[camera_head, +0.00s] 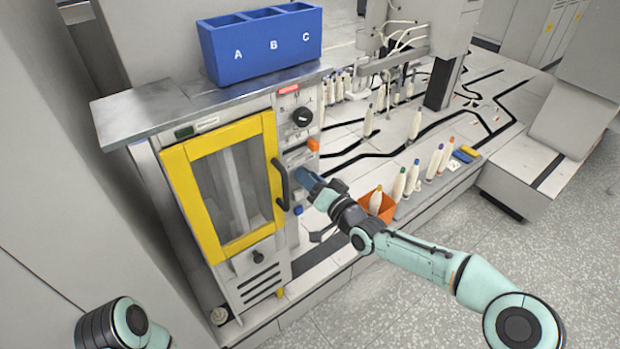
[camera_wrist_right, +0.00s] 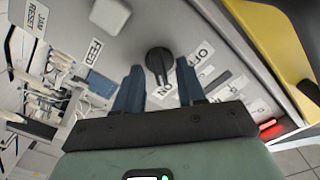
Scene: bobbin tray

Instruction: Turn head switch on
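A black rotary knob (camera_wrist_right: 158,62) with OFF and ON labels beside it shows in the right wrist view, between and beyond my gripper's fingertips. My right gripper (camera_wrist_right: 160,70) is open, with a blue finger on each side of the knob in the picture; contact cannot be told. In the head view my right gripper (camera_head: 308,182) is at the front panel of the yellow-doored machine (camera_head: 228,185) and hides part of it. A black dial (camera_head: 302,116) shows above it; I cannot tell if it is the same knob. My left gripper is out of view.
The door handle (camera_head: 281,184) sits left of my right gripper. An orange box (camera_head: 386,207) and several bobbins stand to its right. A blue A-B-C bin (camera_head: 222,60) is on top. FEED (camera_wrist_right: 94,52) and JAM RESET (camera_wrist_right: 36,19) labels lie left in the wrist view.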

